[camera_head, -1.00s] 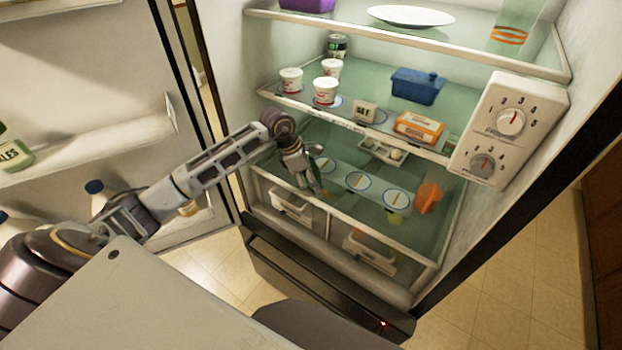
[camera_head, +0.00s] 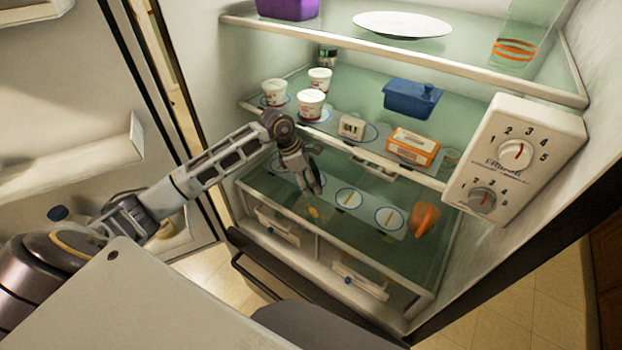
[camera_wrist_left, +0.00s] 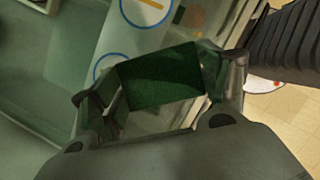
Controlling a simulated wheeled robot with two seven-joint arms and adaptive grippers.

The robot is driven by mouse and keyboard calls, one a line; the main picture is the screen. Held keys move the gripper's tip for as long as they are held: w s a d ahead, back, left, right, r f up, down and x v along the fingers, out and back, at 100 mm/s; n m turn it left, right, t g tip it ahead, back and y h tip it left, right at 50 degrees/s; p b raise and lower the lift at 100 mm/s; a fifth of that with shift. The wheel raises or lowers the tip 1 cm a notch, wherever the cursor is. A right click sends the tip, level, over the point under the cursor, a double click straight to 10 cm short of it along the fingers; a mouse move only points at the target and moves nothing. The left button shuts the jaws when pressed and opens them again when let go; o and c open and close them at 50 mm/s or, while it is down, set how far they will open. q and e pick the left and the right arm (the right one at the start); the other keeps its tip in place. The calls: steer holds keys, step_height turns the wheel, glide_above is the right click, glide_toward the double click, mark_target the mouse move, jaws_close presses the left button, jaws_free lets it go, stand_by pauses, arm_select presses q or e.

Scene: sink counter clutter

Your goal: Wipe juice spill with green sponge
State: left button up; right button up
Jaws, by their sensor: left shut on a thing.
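My left gripper (camera_head: 312,186) reaches into the open fridge, over the left part of the lower glass shelf (camera_head: 270,192). In the left wrist view, the left gripper (camera_wrist_left: 160,95) is shut on the dark green sponge (camera_wrist_left: 160,80), which spans between its fingers. The sponge is hard to make out in the head view. A small yellow-orange patch (camera_head: 315,212) shows just below the fingertips; I cannot tell whether it is the juice spill or something under the glass. An orange container (camera_head: 425,217) is at the shelf's right end. My right gripper is not in view.
Blue-ringed round markings (camera_head: 350,199) line the lower shelf. The shelf above holds white cups (camera_head: 311,104), a blue dish (camera_head: 412,97) and an orange-white box (camera_head: 413,146). Drawers (camera_head: 361,281) sit below. A dial panel (camera_head: 515,160) hangs at right; the open door (camera_head: 70,140) is at left.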

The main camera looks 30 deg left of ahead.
mark_target(314, 202)
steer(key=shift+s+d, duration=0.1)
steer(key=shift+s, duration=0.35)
arm_select(q)
steer(key=shift+f, duration=0.15)
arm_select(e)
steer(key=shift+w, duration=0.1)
arm_select(q)
steer(key=shift+f, duration=2.85)
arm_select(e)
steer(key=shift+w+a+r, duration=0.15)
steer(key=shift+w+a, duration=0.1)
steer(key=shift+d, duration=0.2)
arm_select(q)
steer(key=shift+f+b, duration=0.75)
steer(key=shift+f, duration=0.25)
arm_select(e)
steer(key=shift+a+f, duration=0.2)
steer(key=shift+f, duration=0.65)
arm_select(q)
steer(key=shift+s, duration=0.2)
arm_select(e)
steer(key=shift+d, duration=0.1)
